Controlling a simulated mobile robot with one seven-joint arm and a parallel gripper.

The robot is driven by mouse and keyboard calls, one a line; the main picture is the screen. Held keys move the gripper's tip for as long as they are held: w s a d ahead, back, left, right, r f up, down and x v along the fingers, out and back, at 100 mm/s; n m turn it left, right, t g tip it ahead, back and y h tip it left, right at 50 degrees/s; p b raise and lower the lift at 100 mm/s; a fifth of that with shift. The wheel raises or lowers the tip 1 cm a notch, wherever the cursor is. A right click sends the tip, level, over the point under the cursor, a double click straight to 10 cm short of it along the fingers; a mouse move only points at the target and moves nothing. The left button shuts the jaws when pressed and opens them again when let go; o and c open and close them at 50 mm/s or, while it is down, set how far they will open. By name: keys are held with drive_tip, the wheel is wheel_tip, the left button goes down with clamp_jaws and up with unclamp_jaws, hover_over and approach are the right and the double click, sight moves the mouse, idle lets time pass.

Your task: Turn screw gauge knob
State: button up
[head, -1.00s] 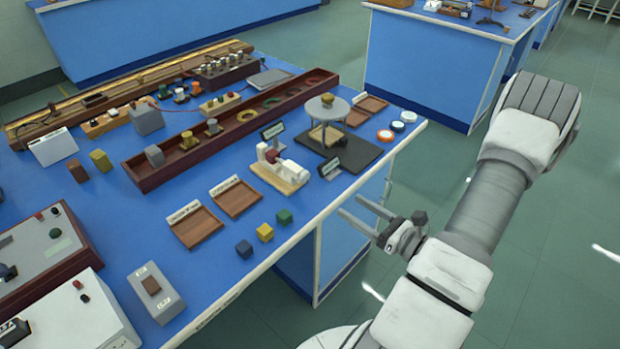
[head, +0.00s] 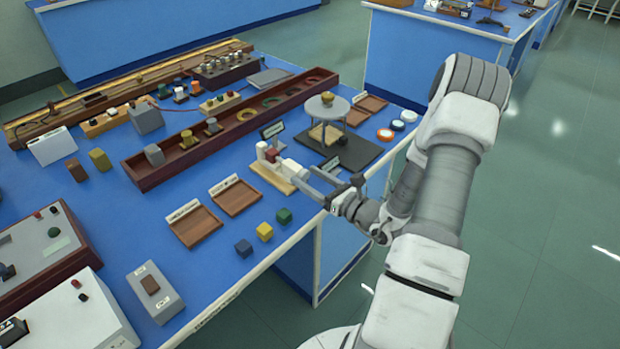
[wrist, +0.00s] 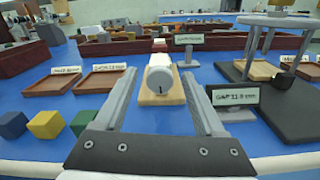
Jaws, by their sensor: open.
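The screw gauge (head: 268,160) is a white and red device on a pale wooden base (head: 271,179) near the bench's front edge. In the wrist view its round grey knob (wrist: 159,81) faces me, above the wooden base. My gripper (head: 304,178) is open at the knob end of the gauge, its fingers pointing toward it. In the wrist view the fingers (wrist: 160,100) lie one on each side of the knob, with a gap on both sides. The gripper partly hides the gauge's near end in the head view.
Wooden trays (head: 235,195) and blue, yellow and green cubes (head: 264,231) lie left. A long brown tray (head: 180,150) runs behind.

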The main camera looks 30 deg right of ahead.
clamp_jaws()
